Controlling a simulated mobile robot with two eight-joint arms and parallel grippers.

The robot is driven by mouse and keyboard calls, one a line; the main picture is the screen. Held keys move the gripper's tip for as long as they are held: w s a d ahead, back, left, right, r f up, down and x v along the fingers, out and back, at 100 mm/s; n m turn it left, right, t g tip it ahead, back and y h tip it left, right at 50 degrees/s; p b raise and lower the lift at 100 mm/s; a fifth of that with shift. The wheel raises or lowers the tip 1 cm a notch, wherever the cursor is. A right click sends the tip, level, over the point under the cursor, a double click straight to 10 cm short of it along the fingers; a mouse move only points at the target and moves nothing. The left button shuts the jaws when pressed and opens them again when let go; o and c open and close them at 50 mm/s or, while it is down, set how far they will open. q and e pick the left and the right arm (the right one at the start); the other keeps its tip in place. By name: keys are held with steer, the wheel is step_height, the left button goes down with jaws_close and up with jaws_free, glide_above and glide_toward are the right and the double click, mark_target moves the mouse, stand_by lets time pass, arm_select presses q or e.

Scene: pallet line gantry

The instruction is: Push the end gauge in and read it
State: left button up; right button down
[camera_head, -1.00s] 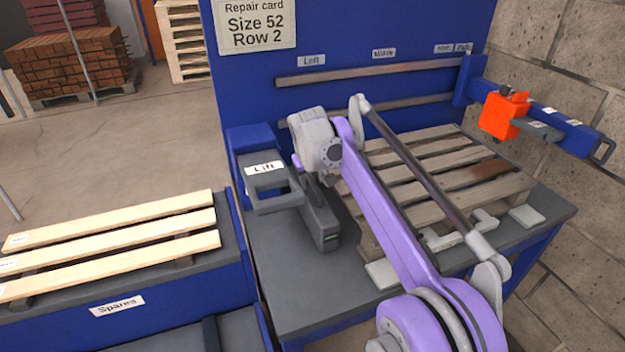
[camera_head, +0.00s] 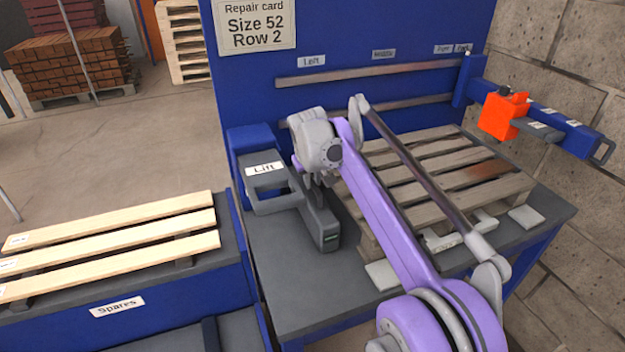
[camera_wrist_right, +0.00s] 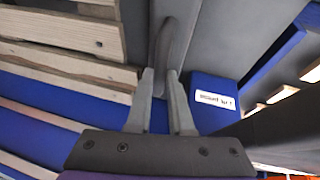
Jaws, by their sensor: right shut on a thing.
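Which part is the end gauge is not certain; a blue bar (camera_head: 568,130) with a handle at its outer end and small pale labels juts from the right end of the blue back panel. An orange block (camera_head: 497,118) with a dark knob sits on it. My right gripper (camera_head: 318,182) is well to the left of that bar, at the left end of the bench. It is shut on a dark grey tool (camera_head: 322,222) with a small green strip. In the right wrist view the fingers (camera_wrist_right: 159,78) close around a grey rounded handle (camera_wrist_right: 168,45). My left gripper is out of view.
A worn pallet (camera_head: 430,185) lies on the grey bench. Pale boards (camera_head: 110,243) lie on the Spares stand at left.

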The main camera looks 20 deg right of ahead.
steer(key=shift+d, duration=0.1)
stand_by(0.7)
steer(key=shift+d+r+p, duration=0.2)
steer(key=shift+d+p, duration=0.4)
steer(key=shift+d, duration=0.6)
steer(key=shift+f, duration=0.15)
steer(key=c, duration=0.8)
jaws_free()
steer(key=shift+d, duration=0.1)
steer(key=p+v, duration=0.1)
steer(key=v, duration=1)
steer(key=shift+p, duration=0.4)
steer(key=shift+f, duration=0.15)
